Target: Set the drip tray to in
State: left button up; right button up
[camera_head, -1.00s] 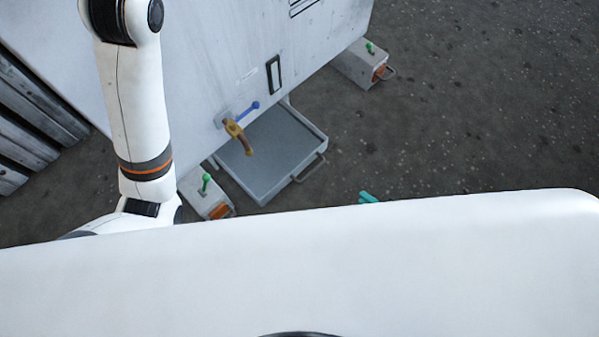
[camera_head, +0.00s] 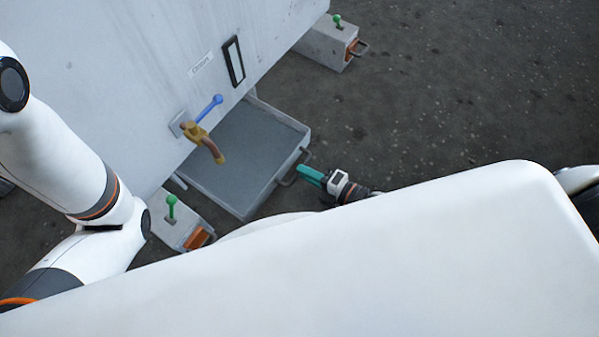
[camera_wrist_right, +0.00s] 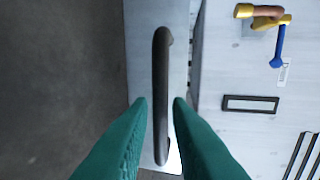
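The drip tray (camera_head: 212,205) is a shallow grey tray under the white blower housing (camera_head: 110,90), pulled partly out below the brass tap with the blue lever (camera_head: 200,135). Its dark bar handle (camera_head: 296,170) is on the front wall. My right gripper (camera_head: 308,174) has teal fingers and is close to the handle. In the right wrist view the open fingers (camera_wrist_right: 160,102) stand on either side of the handle (camera_wrist_right: 160,80), with gaps showing on both sides. My left arm comes in at the left of the head view; its gripper is not visible.
Grey feet with green knobs and orange parts stand on both sides of the tray, one near left (camera_head: 180,222) and one farther right (camera_head: 328,45). Dark open floor (camera_head: 450,100) lies to the right. My white body covers the lower head view.

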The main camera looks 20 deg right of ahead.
jog(key=shift+b+x, duration=0.45)
jog(key=shift+x, duration=0.85)
grip_shut()
